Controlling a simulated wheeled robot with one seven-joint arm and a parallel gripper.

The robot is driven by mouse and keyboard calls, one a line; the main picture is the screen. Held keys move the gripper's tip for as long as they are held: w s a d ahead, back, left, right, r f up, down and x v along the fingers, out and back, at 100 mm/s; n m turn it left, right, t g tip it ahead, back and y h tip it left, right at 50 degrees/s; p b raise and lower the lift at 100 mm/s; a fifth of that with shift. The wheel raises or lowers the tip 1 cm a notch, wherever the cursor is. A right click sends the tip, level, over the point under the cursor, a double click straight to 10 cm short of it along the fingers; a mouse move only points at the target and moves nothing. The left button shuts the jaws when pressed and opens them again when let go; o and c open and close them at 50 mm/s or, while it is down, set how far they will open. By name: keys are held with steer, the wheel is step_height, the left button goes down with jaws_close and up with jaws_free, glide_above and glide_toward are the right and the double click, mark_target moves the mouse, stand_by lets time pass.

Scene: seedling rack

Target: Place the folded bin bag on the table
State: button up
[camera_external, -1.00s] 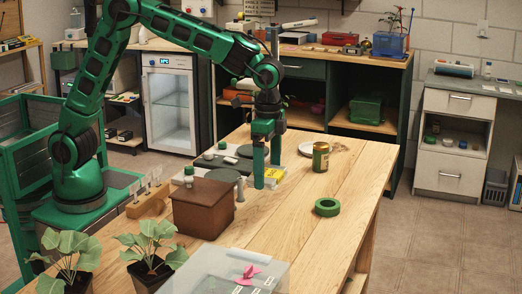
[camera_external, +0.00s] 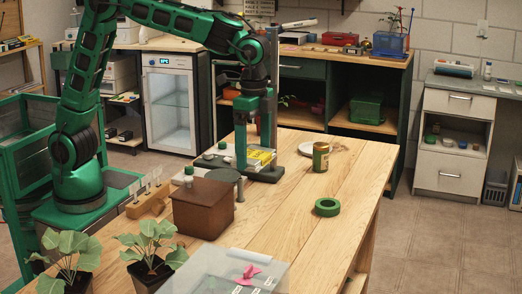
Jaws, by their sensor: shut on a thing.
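My gripper (camera_external: 256,156) is over the far left part of the wooden table (camera_external: 310,208). It is shut on a small flat yellow and pale thing, which I take to be the folded bin bag (camera_external: 262,156). The bag shows between and beside the green fingers, a little above a dark grey plate (camera_external: 264,174). Part of the bag is hidden by the fingers, and I cannot tell how high it is held.
A brown box (camera_external: 203,208) and small jars stand near the gripper. A green-labelled can (camera_external: 320,157), a green tape roll (camera_external: 327,207) and a white plate (camera_external: 307,149) are to the right. The right middle is clear.

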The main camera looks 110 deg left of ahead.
steer(key=s+d+m, duration=0.2)
steer(key=s+d, duration=0.3)
steer(key=d, duration=0.4)
steer(key=s+d+m, duration=0.3)
steer(key=s+d, duration=0.2)
steer(key=d, duration=0.4)
steer(key=m, duration=0.3)
glide_above(111, 270)
step_height(111, 270, down, 12)
steer(key=shift+a+f, duration=0.15)
steer(key=shift+f, duration=2.1)
steer(key=shift+f, duration=0.1)
